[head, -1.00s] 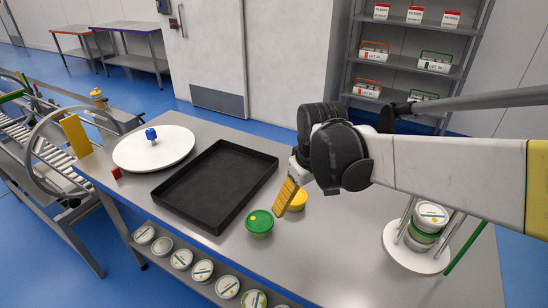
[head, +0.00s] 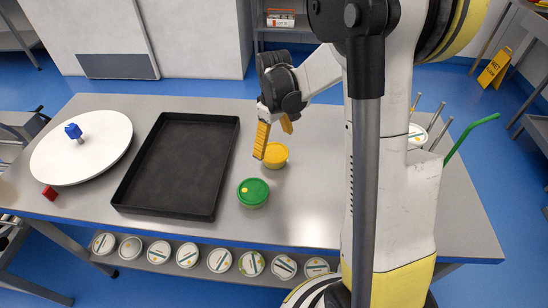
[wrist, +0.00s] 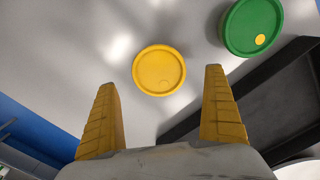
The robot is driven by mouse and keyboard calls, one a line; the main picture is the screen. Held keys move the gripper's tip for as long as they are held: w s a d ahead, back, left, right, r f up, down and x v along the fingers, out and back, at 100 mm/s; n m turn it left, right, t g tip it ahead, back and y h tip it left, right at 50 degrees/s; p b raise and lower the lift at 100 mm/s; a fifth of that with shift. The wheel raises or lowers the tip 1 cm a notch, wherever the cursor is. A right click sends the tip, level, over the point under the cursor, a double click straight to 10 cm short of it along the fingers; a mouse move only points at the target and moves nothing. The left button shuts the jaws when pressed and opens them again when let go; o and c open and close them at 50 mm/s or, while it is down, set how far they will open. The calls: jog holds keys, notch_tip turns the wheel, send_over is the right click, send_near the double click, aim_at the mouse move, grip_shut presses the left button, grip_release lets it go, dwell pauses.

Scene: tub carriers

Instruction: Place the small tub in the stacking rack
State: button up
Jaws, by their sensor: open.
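A tub with a yellow lid (head: 274,155) stands upright on the grey table. It looks slightly smaller than the green-lidded tub (head: 253,192) just in front of it. My gripper (head: 274,138) is open and empty, its yellow fingers pointing down at the yellow tub's left and back. In the wrist view the yellow lid (wrist: 159,70) shows beyond and between the spread fingertips, with no visible contact; the green lid (wrist: 252,26) is at upper right. The stacking rack's metal posts (head: 437,117) and a white-lidded tub (head: 416,132) stand at the table's right, largely hidden behind my arm.
A black tray (head: 180,205) lies left of the tubs. A white round turntable (head: 62,158) with a blue knob and a red block (head: 49,192) are farther left. A green rod (head: 470,132) rises beside the rack. Several lidded tubs sit on the shelf below.

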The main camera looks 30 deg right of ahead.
aim_at(274, 151)
notch_tip(274, 151, down, 5)
jog(key=b, duration=0.2)
jog(key=shift+w+d+f+b, duration=0.1)
jog(key=shift+f+b, duration=0.1)
jog(key=shift+b, duration=0.1)
jog(key=shift+r, duration=0.1)
jog(key=c, duration=1.4)
